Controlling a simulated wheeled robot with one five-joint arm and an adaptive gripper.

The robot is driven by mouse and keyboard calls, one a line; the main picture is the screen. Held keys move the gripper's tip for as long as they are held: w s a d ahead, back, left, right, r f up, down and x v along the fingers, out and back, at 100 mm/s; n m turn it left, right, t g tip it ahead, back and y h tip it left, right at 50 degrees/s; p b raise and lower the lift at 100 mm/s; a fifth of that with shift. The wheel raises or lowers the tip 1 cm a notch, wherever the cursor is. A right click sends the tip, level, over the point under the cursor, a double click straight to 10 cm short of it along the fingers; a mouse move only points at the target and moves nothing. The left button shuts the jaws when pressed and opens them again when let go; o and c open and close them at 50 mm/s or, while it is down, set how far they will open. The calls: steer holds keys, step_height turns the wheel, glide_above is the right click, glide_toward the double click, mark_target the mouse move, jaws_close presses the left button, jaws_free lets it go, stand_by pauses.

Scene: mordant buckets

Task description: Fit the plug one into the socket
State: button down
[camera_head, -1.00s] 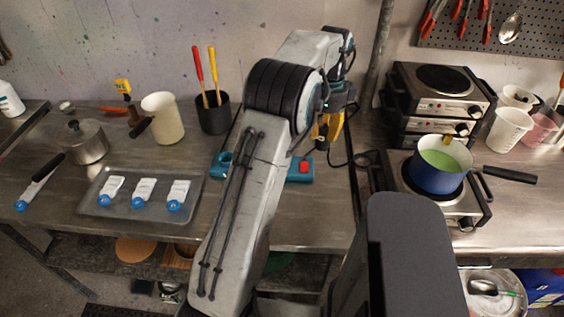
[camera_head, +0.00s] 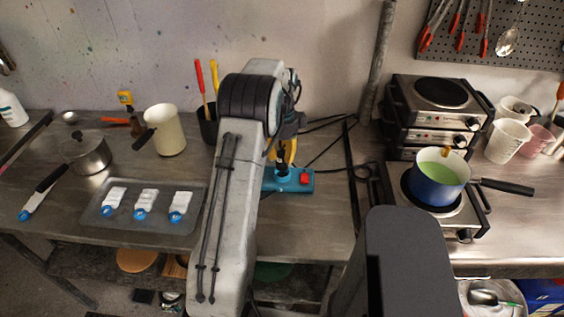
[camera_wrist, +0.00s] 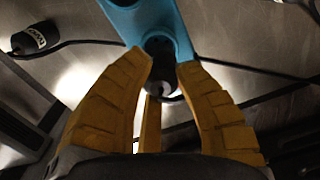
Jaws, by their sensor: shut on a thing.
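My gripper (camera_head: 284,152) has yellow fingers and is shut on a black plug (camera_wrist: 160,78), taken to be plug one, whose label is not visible. The blue socket strip (camera_head: 275,187) with a red switch lies on the steel table, partly hidden behind my arm. In the head view my gripper is over this strip. In the wrist view the plug overlaps the blue strip (camera_wrist: 150,22) between the fingertips. I cannot tell whether the plug is in an outlet or just above it. Another black plug with a white label (camera_wrist: 35,38) lies at the left of the wrist view.
A tray (camera_head: 92,222) with several white blue-ended items is left of my arm. A cream jug (camera_head: 166,132) and a steel pot (camera_head: 88,153) stand behind it. Hot plates (camera_head: 435,105) and a blue pot (camera_head: 437,185) are at right. Black cables cross the table behind the strip.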

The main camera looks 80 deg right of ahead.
mark_target(282, 163)
steer(key=shift+f+p, duration=0.4)
steer(key=shift+f, duration=1.5)
steer(key=shift+f, duration=0.2)
steer(key=c, duration=1.1)
jaws_free()
steer(key=shift+o, duration=0.2)
steer(key=shift+r, duration=0.15)
step_height(282, 163, up, 12)
steer(key=shift+a+r+b, duration=0.1)
steer(key=shift+a+b, duration=0.05)
steer(key=shift+b, duration=0.2)
